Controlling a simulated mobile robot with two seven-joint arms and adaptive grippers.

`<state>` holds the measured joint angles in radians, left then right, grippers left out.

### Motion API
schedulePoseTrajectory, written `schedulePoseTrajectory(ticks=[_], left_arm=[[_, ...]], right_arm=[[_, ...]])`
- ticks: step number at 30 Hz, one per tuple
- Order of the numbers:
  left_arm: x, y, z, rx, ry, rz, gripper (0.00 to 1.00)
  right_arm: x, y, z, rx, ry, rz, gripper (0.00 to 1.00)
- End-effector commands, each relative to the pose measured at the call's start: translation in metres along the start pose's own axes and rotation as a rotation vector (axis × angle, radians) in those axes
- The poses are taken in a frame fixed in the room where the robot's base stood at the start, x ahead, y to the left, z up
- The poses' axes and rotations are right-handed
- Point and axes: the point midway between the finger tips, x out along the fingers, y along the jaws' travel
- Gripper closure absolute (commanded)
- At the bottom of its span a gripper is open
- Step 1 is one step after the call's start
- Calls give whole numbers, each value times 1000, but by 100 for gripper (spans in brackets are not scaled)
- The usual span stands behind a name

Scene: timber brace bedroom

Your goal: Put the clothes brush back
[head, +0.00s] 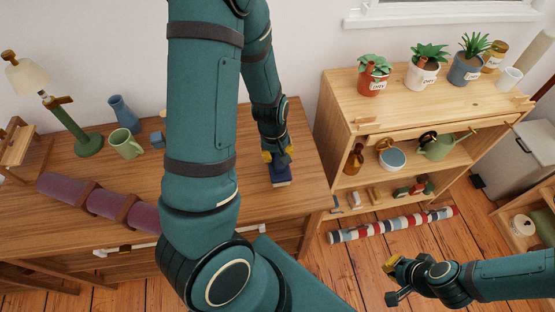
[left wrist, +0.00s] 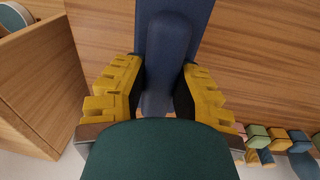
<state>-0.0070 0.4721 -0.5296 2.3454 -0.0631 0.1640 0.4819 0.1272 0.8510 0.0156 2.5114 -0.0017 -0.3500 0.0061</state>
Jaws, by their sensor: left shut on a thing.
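The clothes brush (head: 281,178) is dark blue with a pale edge below. It is at the right end of the wooden dresser top (head: 306,186); I cannot tell whether it touches the wood. My left gripper (head: 277,157) comes down from above and is shut on it. In the left wrist view the brush's rounded blue handle (left wrist: 157,75) lies between the yellow finger pads of my left gripper (left wrist: 160,88). My right gripper (head: 388,281) is low on the right, above the floor, apparently open and empty.
A green lamp (head: 72,132), a green mug (head: 125,143), a blue vase (head: 122,112) and a purple roll (head: 97,201) stand or lie on the dresser. The shelf unit (head: 345,113) beside it holds potted plants. A striped roll (head: 392,225) lies on the floor.

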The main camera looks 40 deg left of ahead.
Motion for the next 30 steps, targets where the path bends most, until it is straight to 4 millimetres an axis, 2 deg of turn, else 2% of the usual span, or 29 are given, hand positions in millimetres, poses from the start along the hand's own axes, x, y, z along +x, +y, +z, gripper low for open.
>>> schedulePoseTrajectory(ticks=[1, 4, 16, 17, 18, 19, 30], left_arm=[[11, -2, 0, -2, -1, -3, 100], [23, -3, 1, -1, -2, -2, 100], [28, -3, 0, 0, 0, 0, 100], [28, -3, 0, 0, 0, 0, 65], [27, -3, 0, 0, 0, 0, 51], [27, -3, 0, 0, 0, 0, 48], [23, -2, 0, 0, 0, 0, 48]], right_arm=[[5, 2, 1, 0, -1, 0, 100], [9, 4, 2, -1, -2, 0, 100], [12, 4, 1, -2, -2, 0, 100], [12, 4, 1, -2, -1, 0, 100], [11, 4, 1, -1, -1, 0, 100], [11, 4, 1, -1, -1, 0, 100], [8, 3, 1, -1, -2, 0, 100]])
